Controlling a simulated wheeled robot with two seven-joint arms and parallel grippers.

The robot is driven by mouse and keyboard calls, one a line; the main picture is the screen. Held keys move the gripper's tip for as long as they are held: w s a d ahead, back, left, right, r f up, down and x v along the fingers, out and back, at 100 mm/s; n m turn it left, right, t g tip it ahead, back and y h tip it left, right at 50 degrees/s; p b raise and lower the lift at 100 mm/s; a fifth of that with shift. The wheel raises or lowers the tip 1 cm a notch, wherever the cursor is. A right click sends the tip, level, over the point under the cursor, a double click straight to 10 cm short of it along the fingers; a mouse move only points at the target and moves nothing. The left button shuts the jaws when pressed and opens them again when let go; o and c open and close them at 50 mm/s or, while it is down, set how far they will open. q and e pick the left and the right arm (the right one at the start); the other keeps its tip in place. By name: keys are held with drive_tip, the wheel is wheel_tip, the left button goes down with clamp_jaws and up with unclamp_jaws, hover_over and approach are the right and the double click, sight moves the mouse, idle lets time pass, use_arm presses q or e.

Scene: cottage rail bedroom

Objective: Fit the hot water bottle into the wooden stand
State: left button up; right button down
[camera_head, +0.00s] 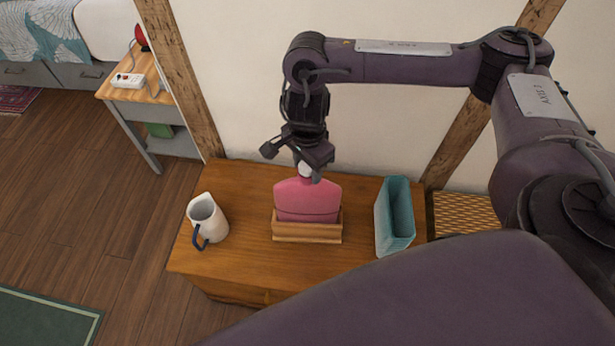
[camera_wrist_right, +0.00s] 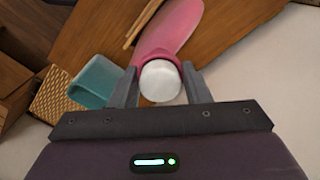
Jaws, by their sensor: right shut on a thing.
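The pink hot water bottle (camera_head: 308,200) stands upright on the wooden chest, with its lower part inside the wooden stand (camera_head: 307,232). Its white cap is at the top, under my right gripper (camera_head: 305,165). In the right wrist view the bottle (camera_wrist_right: 168,38) runs away from the camera, and its white cap (camera_wrist_right: 160,82) sits between the two fingers of the right gripper (camera_wrist_right: 160,88). The right gripper is shut on the bottle at its neck and cap. The stand (camera_wrist_right: 140,22) shows only as a thin edge there. My left gripper is not in view.
A white jug (camera_head: 207,218) with a blue handle stands left of the stand on the wooden chest (camera_head: 250,270). A teal open container (camera_head: 394,215) stands to the right; it also shows in the right wrist view (camera_wrist_right: 95,82). A woven basket (camera_head: 463,212) is beside the chest. The wall is close behind.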

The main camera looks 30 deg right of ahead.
sight(307, 199)
wheel_tip(307, 199, down, 3)
drive_tip(key=shift+a+b, duration=0.1)
drive_tip(key=shift+b, duration=0.45)
drive_tip(key=shift+w+f, duration=0.1)
drive_tip(key=shift+f, duration=0.3)
drive_tip(key=shift+f, duration=0.15)
drive_tip(key=c, duration=0.8)
unclamp_jaws()
drive_tip(key=shift+o, duration=0.2)
